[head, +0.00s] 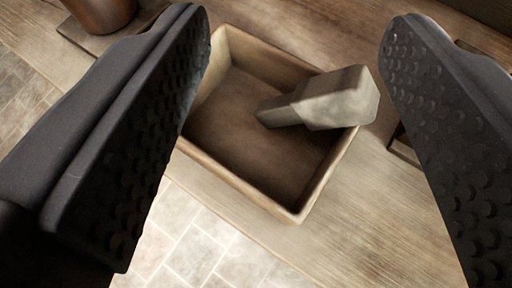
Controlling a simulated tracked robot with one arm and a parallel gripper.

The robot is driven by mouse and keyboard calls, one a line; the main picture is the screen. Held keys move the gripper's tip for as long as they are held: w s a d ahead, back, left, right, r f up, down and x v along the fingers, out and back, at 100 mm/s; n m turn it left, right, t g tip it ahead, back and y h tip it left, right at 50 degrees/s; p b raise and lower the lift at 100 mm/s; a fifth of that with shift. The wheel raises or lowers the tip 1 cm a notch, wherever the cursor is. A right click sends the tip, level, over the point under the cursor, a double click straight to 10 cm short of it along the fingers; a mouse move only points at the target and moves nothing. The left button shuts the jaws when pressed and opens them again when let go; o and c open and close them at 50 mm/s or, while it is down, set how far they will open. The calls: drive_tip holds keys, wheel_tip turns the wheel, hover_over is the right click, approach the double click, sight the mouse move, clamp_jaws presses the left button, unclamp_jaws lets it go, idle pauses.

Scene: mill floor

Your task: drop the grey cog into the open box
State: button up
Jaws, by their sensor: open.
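The open box (235,125) is a shallow, tan-walled tray with a brown floor, in the upper middle of the head view. A grey blocky piece (345,98) with a thick end and a thinner end shows over its right side. The thin end is over the box floor and the thick end overlaps the right rim. I cannot tell whether it rests on the rim or is above it. No teeth show on it, so I cannot confirm that it is the grey cog. My gripper (298,20) is open, its dark studded fingers wide apart on either side, touching nothing visible.
The box stands on a wooden surface (345,215), clear at the lower right. Pale tiles (190,245) show beyond its edge at lower left. A brown round vessel (103,12) stands at the top left. A dark-edged object (403,148) is partly hidden by the right finger.

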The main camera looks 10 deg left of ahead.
drive_tip(key=v, duration=0.7)
drive_tip(key=shift+s, duration=0.2)
wheel_tip(320, 180, up, 15)
drive_tip(key=s+r, duration=0.7)
drive_tip(key=r, duration=0.3)
drive_tip(key=s+r+t, duration=0.1)
drive_tip(key=s+r, duration=0.6)
drive_tip(key=r, duration=0.4)
drive_tip(key=s+a+r+t, duration=0.1)
drive_tip(key=s+r, duration=0.6)
drive_tip(key=r, duration=0.4)
drive_tip(key=shift+s, duration=0.25)
drive_tip(key=shift+r, duration=0.1)
